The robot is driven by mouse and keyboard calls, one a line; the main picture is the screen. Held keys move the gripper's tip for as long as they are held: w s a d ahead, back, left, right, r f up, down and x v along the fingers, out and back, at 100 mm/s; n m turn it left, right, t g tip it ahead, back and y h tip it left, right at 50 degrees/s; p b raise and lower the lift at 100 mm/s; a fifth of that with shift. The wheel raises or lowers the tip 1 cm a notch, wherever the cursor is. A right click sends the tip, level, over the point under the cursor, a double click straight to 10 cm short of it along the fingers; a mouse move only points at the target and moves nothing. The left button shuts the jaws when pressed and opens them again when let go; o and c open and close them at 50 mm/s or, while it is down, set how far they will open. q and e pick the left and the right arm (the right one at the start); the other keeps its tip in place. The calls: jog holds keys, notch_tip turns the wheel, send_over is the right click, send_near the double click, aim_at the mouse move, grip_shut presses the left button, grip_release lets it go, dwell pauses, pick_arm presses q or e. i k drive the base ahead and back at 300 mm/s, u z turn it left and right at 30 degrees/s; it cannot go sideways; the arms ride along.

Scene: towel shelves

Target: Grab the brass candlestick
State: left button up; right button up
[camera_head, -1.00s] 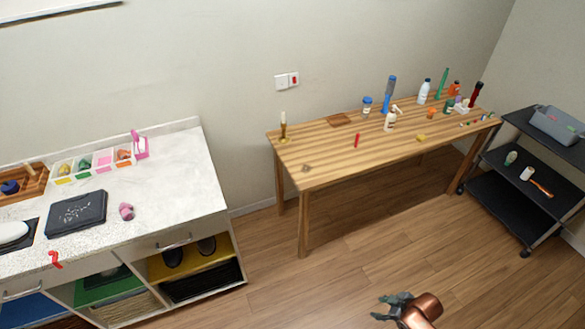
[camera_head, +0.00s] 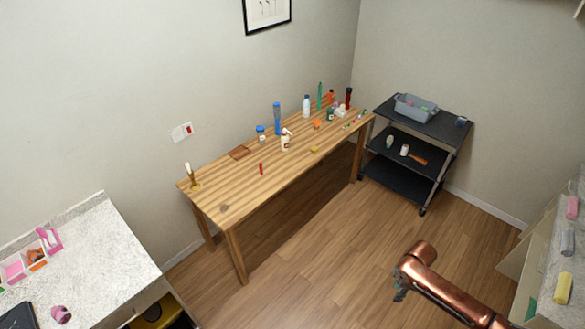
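The brass candlestick (camera_head: 194,183) stands upright at the left end of the wooden table (camera_head: 222,191), with a pale candle in it. My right gripper (camera_head: 399,291) is at the lower right over the floor, well away from the candlestick. It is small and partly hidden by my copper-coloured arm, so I cannot tell whether its fingers are open. My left gripper is not in view.
Several bottles, including a blue one (camera_head: 277,118), stand along the table's back and right. A black cart (camera_head: 425,125) stands beyond its right end. White counters are at left (camera_head: 100,250) and far right. Wooden floor (camera_head: 320,270) in front is clear.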

aim_at(195, 185)
jog(key=z, duration=0.1)
jog(key=i, duration=2.65)
jog(key=u, duration=1.8)
jog(key=i, duration=0.4)
jog(key=u, duration=1.55)
